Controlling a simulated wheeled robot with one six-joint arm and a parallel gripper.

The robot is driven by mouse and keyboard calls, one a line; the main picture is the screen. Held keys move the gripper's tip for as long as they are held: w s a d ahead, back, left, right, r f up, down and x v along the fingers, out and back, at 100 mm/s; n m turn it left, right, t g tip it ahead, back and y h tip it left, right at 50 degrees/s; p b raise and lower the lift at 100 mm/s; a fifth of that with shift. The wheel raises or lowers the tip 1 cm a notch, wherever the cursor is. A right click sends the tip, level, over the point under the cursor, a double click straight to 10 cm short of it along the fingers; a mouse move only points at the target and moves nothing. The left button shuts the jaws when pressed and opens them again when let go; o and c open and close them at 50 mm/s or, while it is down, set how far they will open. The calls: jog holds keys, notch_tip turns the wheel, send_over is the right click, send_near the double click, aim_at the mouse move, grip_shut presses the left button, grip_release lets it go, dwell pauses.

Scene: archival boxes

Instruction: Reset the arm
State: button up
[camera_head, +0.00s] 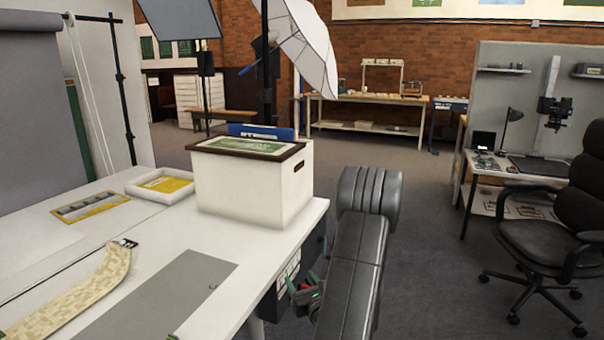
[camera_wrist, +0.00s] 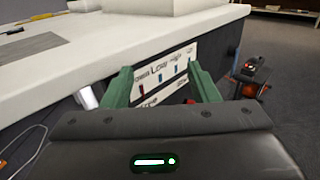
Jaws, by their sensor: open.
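My arm extends forward at the right of the white table (camera_head: 225,238) in the head view. In the wrist view my gripper (camera_wrist: 162,78) is open, with its two green fingers apart and nothing between them. Beyond the fingers is a panel with switches and lettering (camera_wrist: 165,72) on the side of the table, below its white top (camera_wrist: 100,60).
A white archival box (camera_head: 240,187) with a framed green picture on top stands at the table's far right corner. A shallow white tray (camera_head: 143,192), a yellow-edged strip (camera_head: 90,207) and a grey sheet (camera_head: 155,300) lie nearby. An office chair (camera_head: 540,240) stands right; the floor between is clear.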

notch_tip(320, 180, up, 8)
jog(key=p, duration=0.6)
jog(key=shift+w+r+m+h, duration=0.15)
jog(key=shift+w+m+h, duration=0.05)
jog(key=shift+m+h, duration=0.1)
